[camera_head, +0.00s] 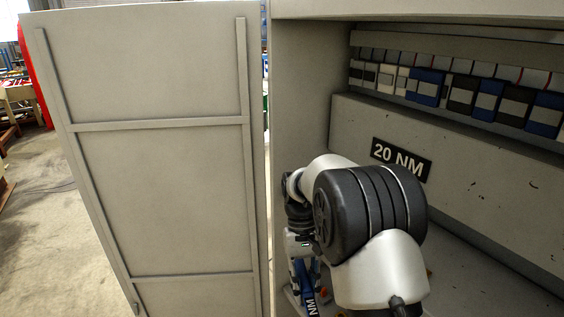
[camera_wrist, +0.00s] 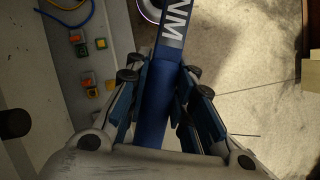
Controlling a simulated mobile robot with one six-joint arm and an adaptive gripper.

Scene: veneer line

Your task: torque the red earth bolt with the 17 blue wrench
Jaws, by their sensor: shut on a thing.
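The blue wrench (camera_wrist: 156,112) lies lengthwise between the fingers of my gripper (camera_wrist: 159,74) in the wrist view. The fingers are closed on its handle from both sides. A dark label with white letters, partly reading "NM", shows on its upper part, and its far end runs out of the picture. In the head view my gripper (camera_head: 304,266) is low at the cabinet opening, partly hidden by my arm, with the labelled wrench (camera_head: 312,304) at the bottom edge. I cannot make out the red earth bolt for certain. The number 17 is not readable.
An open cabinet door (camera_head: 160,190) stands left. A "20 NM" plate (camera_head: 401,159) and a breaker row (camera_head: 460,95) are inside the cabinet.

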